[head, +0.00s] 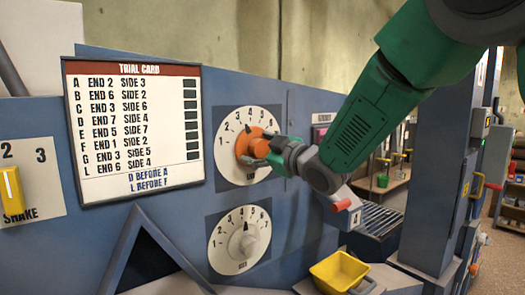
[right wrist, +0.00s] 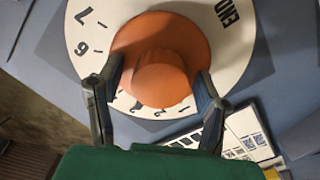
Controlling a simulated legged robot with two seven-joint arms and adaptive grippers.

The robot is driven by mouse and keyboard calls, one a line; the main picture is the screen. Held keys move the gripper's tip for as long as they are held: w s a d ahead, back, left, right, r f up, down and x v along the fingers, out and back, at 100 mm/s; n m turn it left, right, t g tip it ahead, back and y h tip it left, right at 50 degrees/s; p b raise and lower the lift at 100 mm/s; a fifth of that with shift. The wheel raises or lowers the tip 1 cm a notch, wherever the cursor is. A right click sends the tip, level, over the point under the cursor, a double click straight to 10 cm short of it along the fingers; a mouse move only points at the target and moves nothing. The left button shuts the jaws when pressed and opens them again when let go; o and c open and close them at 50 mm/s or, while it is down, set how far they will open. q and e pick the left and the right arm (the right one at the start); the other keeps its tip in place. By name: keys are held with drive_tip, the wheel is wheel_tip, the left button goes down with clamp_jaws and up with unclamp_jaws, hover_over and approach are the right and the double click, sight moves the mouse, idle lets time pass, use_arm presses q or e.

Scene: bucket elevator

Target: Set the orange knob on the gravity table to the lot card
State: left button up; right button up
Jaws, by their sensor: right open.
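The orange knob (head: 254,146) sits on a round white dial (head: 234,126) marked 1 to 7 and END, on the blue panel. My right gripper (head: 271,150) is at the knob from the right. In the right wrist view its open fingers (right wrist: 158,90) stand on either side of the orange knob (right wrist: 160,75); contact is unclear. The knob's pointer setting cannot be read clearly. The trial card (head: 132,130) hangs left of the dial, with lettered rows of END and SIDE numbers, dark squares, and "D before A, L before F" below. My left gripper is not in view.
A second dial with a white knob (head: 244,243) is below, its pointer roughly upward. A yellow SHAKE switch (head: 12,193) is at the far left. A yellow scoop (head: 339,272) sits at lower right. A blue post (head: 450,170) stands right of my arm.

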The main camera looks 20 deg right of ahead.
drive_tip(key=v, duration=1.2)
